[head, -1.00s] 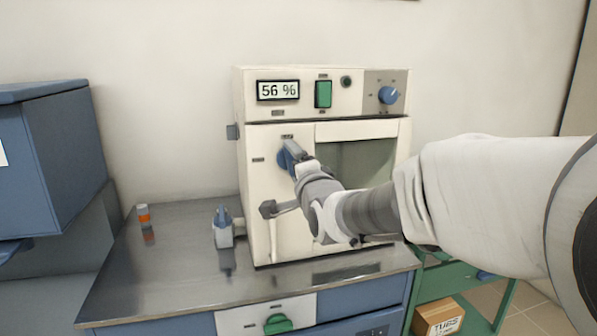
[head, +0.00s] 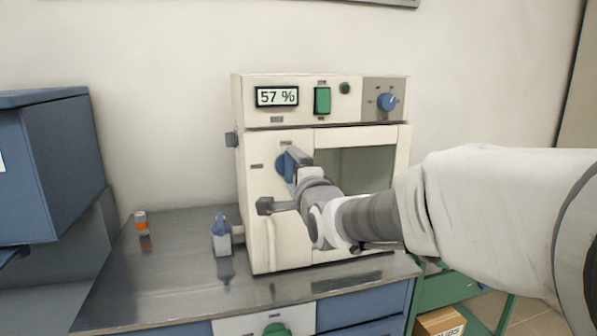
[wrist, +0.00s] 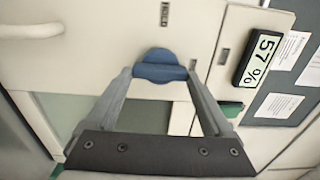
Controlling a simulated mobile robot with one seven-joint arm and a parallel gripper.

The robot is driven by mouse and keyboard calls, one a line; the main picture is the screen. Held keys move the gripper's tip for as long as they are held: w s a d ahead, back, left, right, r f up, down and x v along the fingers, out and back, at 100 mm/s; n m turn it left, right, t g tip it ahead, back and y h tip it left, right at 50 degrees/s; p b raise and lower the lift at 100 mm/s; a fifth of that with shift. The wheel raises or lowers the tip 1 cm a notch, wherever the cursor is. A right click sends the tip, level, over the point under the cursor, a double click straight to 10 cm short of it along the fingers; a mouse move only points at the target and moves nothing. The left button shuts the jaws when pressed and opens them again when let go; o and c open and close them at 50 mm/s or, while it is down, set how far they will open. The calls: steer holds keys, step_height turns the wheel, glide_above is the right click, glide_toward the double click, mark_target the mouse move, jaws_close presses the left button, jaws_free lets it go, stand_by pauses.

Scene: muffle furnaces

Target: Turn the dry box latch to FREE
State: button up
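The dry box latch is a blue knob with a raised bar, on the cream left panel of the dry box (head: 262,222). It shows in the head view (head: 282,165) and the wrist view (wrist: 160,66). My gripper (wrist: 158,74) is at the latch, one finger at each end of the bar, with no clear gap. In the wrist view the bar lies crosswise, with a HOLD label (wrist: 165,14) above it; a second small label beside its right end is unreadable. In the head view my gripper partly hides the latch.
The dry box display (head: 277,96) reads 57 %. A handle (head: 272,206) sticks out below the latch. A grey-blue bottle (head: 221,236) and an orange-topped vial (head: 141,221) stand on the metal bench (head: 180,270). A blue cabinet (head: 60,165) is at left.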

steer(key=shift+o, duration=0.8)
steer(key=p+v, duration=0.1)
steer(key=v, duration=1.6)
steer(key=shift+s, duration=0.2)
steer(key=shift+r, duration=0.1)
